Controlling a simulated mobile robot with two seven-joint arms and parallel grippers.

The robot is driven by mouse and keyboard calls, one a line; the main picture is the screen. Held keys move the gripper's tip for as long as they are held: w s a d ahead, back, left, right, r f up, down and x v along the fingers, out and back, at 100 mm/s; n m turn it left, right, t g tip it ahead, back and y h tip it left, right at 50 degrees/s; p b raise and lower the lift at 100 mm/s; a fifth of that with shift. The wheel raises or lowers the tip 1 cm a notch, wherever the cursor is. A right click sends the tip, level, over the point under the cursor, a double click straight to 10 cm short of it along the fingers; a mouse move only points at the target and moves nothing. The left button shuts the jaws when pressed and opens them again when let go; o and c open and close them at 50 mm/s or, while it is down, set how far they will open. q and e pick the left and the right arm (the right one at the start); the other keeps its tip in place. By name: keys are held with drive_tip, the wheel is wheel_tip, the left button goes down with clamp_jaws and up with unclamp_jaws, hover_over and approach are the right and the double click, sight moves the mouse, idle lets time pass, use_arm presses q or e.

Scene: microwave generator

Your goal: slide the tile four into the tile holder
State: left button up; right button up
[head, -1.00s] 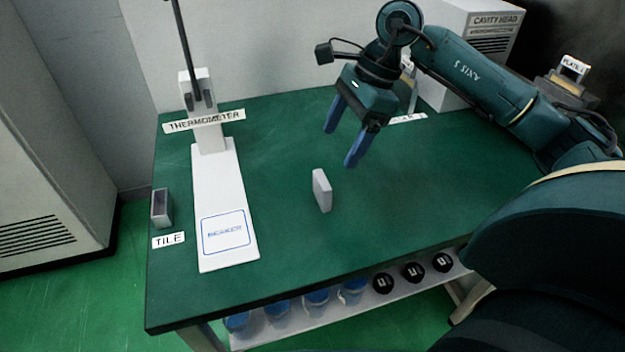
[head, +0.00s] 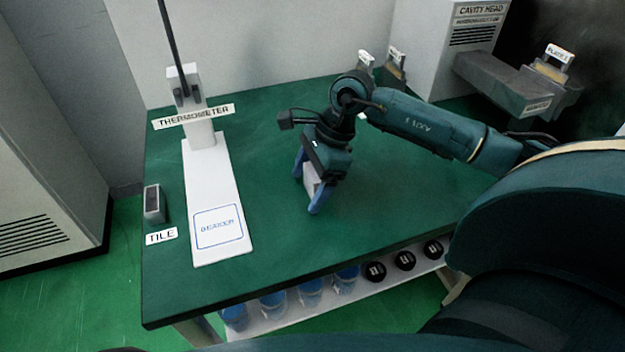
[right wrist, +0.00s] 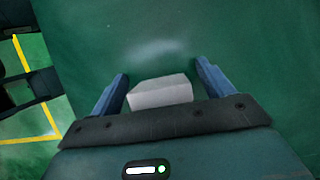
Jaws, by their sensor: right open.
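The tile (head: 310,178) is a small white slab standing on the green table. My right gripper (head: 306,191) is lowered around it, one blue finger on each side, and is open. In the right wrist view the tile (right wrist: 160,92) lies between the two blue fingers (right wrist: 160,88), with a gap clearer on the right side. No number shows on the tile. The tile holder (head: 153,203) is a small grey block with a dark slot at the table's left edge, behind the TILE label (head: 161,236). My left gripper is not in view.
A white thermometer stand (head: 205,160) with a BEAKER square on its base stands between tile and holder. Blue-lidded jars (head: 272,304) and black round pieces (head: 405,261) sit on a shelf below. The table's middle front (head: 290,245) is clear.

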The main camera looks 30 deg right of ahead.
drive_tip(key=shift+c, duration=0.3)
drive_tip(key=c, duration=1.1)
drive_tip(key=shift+r, duration=0.1)
